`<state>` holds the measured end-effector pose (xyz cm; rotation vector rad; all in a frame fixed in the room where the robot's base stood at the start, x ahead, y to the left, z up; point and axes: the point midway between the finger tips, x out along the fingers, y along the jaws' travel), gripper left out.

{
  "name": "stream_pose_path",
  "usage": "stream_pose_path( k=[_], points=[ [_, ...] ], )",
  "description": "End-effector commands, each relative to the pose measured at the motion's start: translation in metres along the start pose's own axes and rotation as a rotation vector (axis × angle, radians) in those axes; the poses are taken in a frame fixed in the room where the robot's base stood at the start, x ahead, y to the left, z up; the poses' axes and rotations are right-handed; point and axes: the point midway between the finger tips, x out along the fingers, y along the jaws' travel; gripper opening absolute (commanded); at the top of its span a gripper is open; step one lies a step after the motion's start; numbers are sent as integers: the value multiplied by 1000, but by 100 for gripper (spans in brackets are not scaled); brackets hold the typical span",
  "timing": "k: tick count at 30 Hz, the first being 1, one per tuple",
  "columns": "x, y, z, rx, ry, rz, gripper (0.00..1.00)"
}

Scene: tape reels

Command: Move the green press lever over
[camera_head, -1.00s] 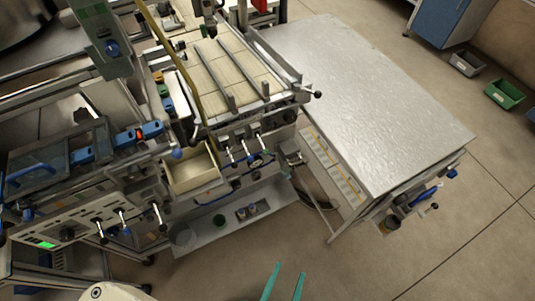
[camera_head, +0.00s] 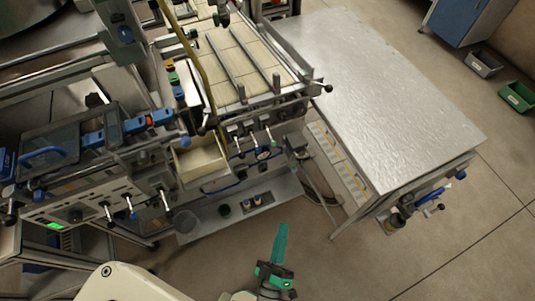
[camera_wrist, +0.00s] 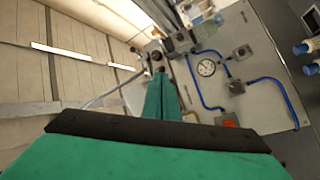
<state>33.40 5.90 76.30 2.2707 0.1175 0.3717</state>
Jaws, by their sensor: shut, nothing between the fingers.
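Several small levers stick out of the machine front in the head view. One short row (camera_head: 254,144) sits under the wooden bed, and its rightmost lever (camera_head: 271,137) looks greenish, though it is too small to be sure. Another row with pale handles (camera_head: 132,208) is on the lower left panel. I cannot tell for certain which is the green press lever. My gripper (camera_head: 281,228) has green fingers and is at the bottom centre, over the floor and apart from the machine. In the wrist view my gripper (camera_wrist: 161,78) is shut and empty.
A grey metal table (camera_head: 390,100) stands right of the machine. An open pale box (camera_head: 200,160) is under the bed, with a low grey shelf (camera_head: 235,207) below. The wrist view shows a gauge (camera_wrist: 206,68) and blue hoses (camera_wrist: 279,84). Open floor lies at bottom right.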

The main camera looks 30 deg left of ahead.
Motion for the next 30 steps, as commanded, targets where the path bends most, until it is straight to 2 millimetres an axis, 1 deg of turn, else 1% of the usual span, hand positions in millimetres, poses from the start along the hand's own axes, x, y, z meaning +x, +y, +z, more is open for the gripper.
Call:
stream_pose_path(
  k=[1,8,14,18,25,30],
  points=[
    [10,-9,1,-49,34,13,0],
    [46,-42,0,-292,169,102,0],
    [78,-68,-8,-492,269,205,0],
    [100,-84,-18,-625,328,293,0],
    [130,-104,-37,-803,390,436,0],
    [141,-111,-46,-875,407,503,0]
  ],
)
